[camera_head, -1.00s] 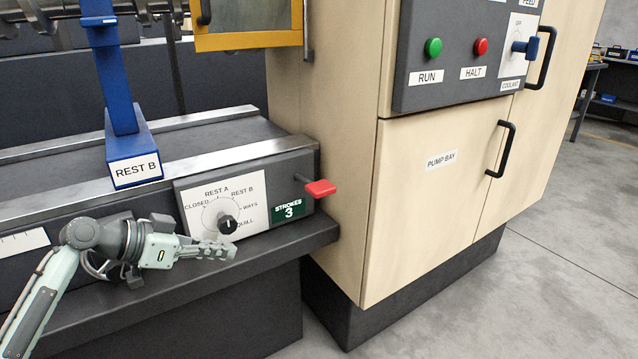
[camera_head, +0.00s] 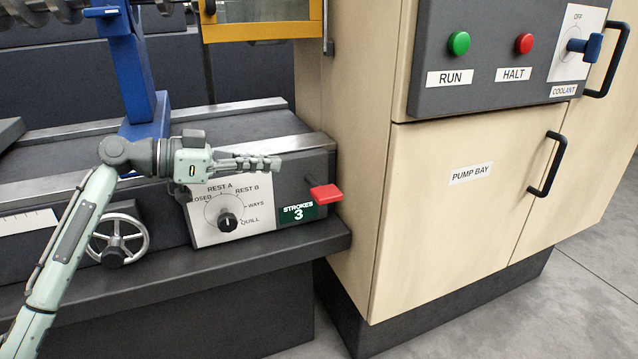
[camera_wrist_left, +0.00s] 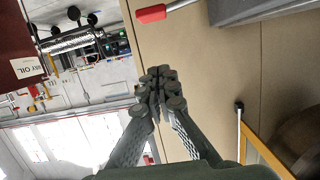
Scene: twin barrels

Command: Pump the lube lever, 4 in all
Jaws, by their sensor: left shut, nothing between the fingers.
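The lube lever, with a red handle (camera_head: 326,194), sticks out from the right end of the dark lube box on the machine's front. A green counter (camera_head: 298,213) beside it reads STROKES 3.
A spoked handwheel (camera_head: 118,238) is left of the dial plate, near my left arm. A dark ledge (camera_head: 240,258) runs below. The beige pump bay cabinet (camera_head: 450,215) stands close on the lever's right. A blue rest (camera_head: 138,75) rises behind my gripper.

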